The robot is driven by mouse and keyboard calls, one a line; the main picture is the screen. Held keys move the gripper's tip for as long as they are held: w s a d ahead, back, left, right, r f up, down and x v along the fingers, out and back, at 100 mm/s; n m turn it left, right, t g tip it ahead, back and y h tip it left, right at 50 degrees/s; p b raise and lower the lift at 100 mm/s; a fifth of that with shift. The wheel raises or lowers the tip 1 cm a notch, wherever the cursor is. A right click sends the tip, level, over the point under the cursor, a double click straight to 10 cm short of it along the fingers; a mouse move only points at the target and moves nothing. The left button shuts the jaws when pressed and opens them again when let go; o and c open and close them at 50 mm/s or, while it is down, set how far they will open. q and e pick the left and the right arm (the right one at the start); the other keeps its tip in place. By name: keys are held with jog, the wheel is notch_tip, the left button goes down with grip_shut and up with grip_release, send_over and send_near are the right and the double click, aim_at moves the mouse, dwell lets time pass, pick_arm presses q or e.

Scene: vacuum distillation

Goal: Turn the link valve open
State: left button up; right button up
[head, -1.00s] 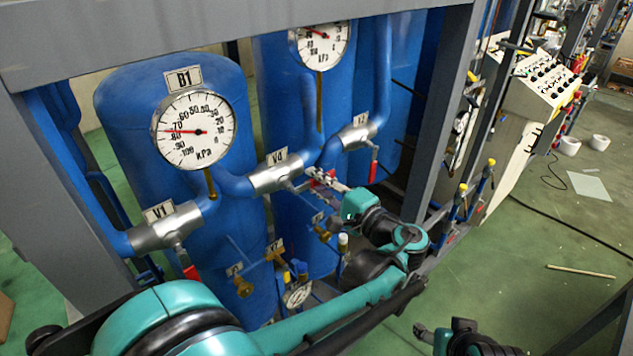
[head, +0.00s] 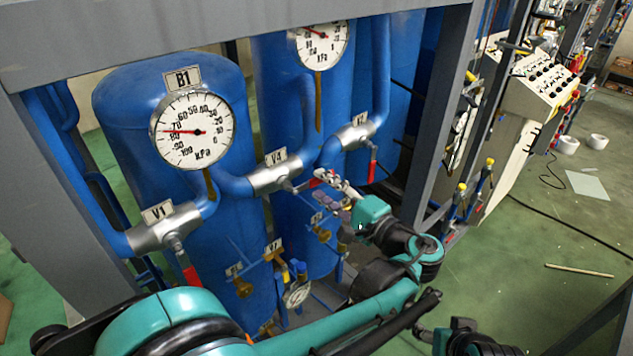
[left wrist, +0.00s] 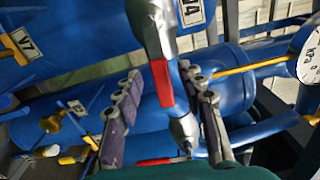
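The valve labelled V4 (head: 272,178), a silver body on the blue pipe between two tanks, appears to be the link valve. Its red handle (left wrist: 162,83) hangs down in the left wrist view, and only a bit of it shows in the head view. My left gripper (head: 330,190) is beside this valve, to its right. In the left wrist view, the left gripper (left wrist: 163,108) is open, with one finger on each side of the red handle in the picture and gaps between. I cannot tell how deep the handle sits between the fingers. My right gripper's fingers are not visible.
Valve V1 (head: 160,230) with a red handle stands left, and another red-handled valve (head: 352,137) stands right. Gauge B1 (head: 194,130) is above. Small brass valves (head: 243,287) sit below. A grey frame post (head: 432,120) stands right of the gripper.

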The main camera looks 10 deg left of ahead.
pick_arm(q)
jog(key=v, duration=0.9)
jog(key=shift+a, duration=0.1)
jog(key=s+a+f+n+g+h+b, duration=0.1)
jog(key=a+f+g+h+b, duration=0.15)
jog(key=a+f, duration=0.5)
jog(key=s+a+f+g+h+b, duration=0.2)
jog(key=a+f+h+b, duration=0.15)
jog(key=a+f, duration=0.4)
jog(key=s+f+n+h+b, duration=0.3)
jog(key=s+f+h, duration=0.1)
jog(key=f, duration=0.4)
jog(key=s+f+n+h+b, duration=0.4)
jog(key=s+f, duration=0.2)
jog(key=f, duration=0.2)
jog(key=shift+s+a+t+b, duration=0.3)
jog(key=shift+s+t, duration=0.05)
